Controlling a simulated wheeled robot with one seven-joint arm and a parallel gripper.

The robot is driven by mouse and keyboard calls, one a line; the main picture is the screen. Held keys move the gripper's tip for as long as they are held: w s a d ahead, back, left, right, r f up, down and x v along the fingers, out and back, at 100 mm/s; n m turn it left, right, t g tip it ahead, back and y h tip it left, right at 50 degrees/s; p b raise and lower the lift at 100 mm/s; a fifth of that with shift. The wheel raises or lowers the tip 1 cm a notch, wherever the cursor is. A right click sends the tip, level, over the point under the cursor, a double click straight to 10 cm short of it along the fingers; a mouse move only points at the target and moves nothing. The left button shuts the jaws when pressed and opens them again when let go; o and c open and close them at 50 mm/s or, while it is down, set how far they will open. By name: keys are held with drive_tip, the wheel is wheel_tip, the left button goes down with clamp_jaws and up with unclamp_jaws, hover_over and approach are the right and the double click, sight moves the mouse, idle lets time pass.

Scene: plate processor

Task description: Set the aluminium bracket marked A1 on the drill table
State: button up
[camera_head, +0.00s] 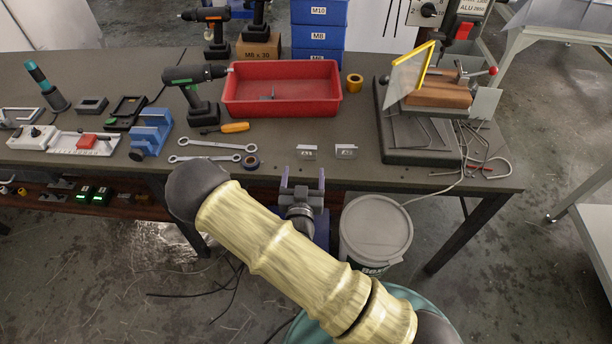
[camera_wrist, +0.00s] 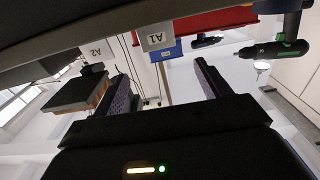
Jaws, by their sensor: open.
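The aluminium bracket marked A1 (camera_head: 306,153) is the left of two small grey brackets near the bench's front edge. Its A1 label also shows in the wrist view (camera_wrist: 155,39). The other bracket, marked A2 (camera_head: 346,151), stands just right of it and shows in the wrist view (camera_wrist: 97,50). My gripper (camera_head: 302,178) is open and empty just in front of the bench edge, in line with A1 and apart from it. Its two fingers also show in the wrist view (camera_wrist: 160,82).
A red tray (camera_head: 282,108) stands behind the brackets. A cable runs along the drill table's right side. A lidded bucket (camera_head: 376,228) stands below the bench edge.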

drive_tip(key=d+r+m+g+h, duration=0.1)
drive_tip(key=d+r+m+g, duration=0.15)
drive_tip(key=d+g, duration=0.6)
drive_tip(key=s+d+r+n+g, duration=0.1)
drive_tip(key=s+d+r+g, duration=0.2)
drive_tip(key=s, duration=0.4)
drive_tip(key=s+d+r+n+g+y, duration=0.1)
drive_tip(key=s+d+r+n+g, duration=0.1)
drive_tip(key=s+d+r+g, duration=0.2)
drive_tip(key=s+d+r, duration=0.2)
drive_tip(key=s+r, duration=0.2)
drive_tip(key=shift+s+d+y, duration=0.15)
drive_tip(key=shift+d+y, duration=0.1)
drive_tip(key=shift+y, duration=0.05)
drive_tip(key=shift+r, duration=0.1)
drive_tip(key=w+p+v, duration=0.2)
drive_tip(key=p+v, duration=0.9)
drive_tip(key=shift+w+r, duration=0.25)
drive_tip(key=shift+r, duration=0.05)
